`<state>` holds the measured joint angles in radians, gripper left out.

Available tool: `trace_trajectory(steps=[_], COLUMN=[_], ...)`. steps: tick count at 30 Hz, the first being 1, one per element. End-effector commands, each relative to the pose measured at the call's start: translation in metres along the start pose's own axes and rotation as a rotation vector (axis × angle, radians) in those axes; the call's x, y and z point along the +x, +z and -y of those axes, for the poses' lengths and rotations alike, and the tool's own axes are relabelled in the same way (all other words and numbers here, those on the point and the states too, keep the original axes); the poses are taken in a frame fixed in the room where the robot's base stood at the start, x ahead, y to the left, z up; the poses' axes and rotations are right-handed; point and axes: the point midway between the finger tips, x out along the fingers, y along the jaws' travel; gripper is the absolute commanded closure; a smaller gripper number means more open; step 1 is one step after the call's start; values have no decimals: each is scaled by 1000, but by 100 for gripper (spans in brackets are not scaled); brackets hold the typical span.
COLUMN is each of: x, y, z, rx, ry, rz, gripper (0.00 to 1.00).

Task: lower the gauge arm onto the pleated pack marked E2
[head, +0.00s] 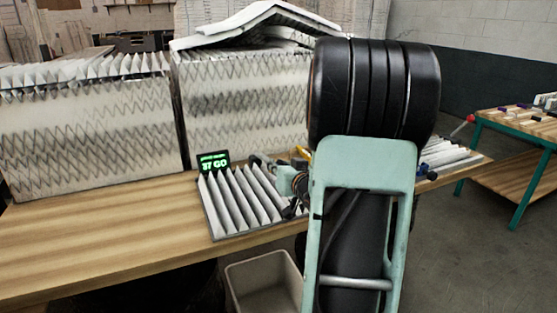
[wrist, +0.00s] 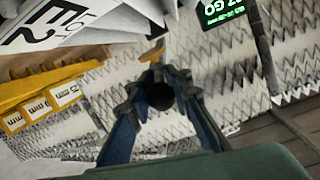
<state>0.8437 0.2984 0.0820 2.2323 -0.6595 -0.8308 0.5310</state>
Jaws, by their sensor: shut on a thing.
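My gripper (wrist: 159,80) is shut on a dark round knob (wrist: 161,96) in the middle of the wrist view. A small yellow piece (wrist: 153,52) shows just beyond the fingertips. I cannot tell how the knob joins the gauge arm, or whether the arm touches a pack. A white label marked E2 (wrist: 45,36) with pleats beside it shows at the upper left of the wrist view. In the head view my gripper (head: 299,183) is partly hidden behind my arm, at the right end of a white pleated pack (head: 243,207). That pack's marking is not readable there.
A green lit display (head: 213,162) reading GO stands behind the pack. A yellow bar with small labels (wrist: 48,88) lies left in the wrist view. Tall stacks of pleated filters (head: 85,125) line the bench back. A grey bin (head: 262,283) stands below. Bench (head: 90,245) is clear at left.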

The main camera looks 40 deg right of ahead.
Motion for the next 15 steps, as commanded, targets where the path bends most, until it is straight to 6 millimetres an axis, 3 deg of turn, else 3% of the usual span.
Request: trace_trajectory(steps=[1,7,15], x=[0,2,4], y=[-12,-28,-33], z=[4,6,8], rx=[-3,-5,-5], ry=[-2,2,1], rz=[7,21,15], gripper=[100,100,100])
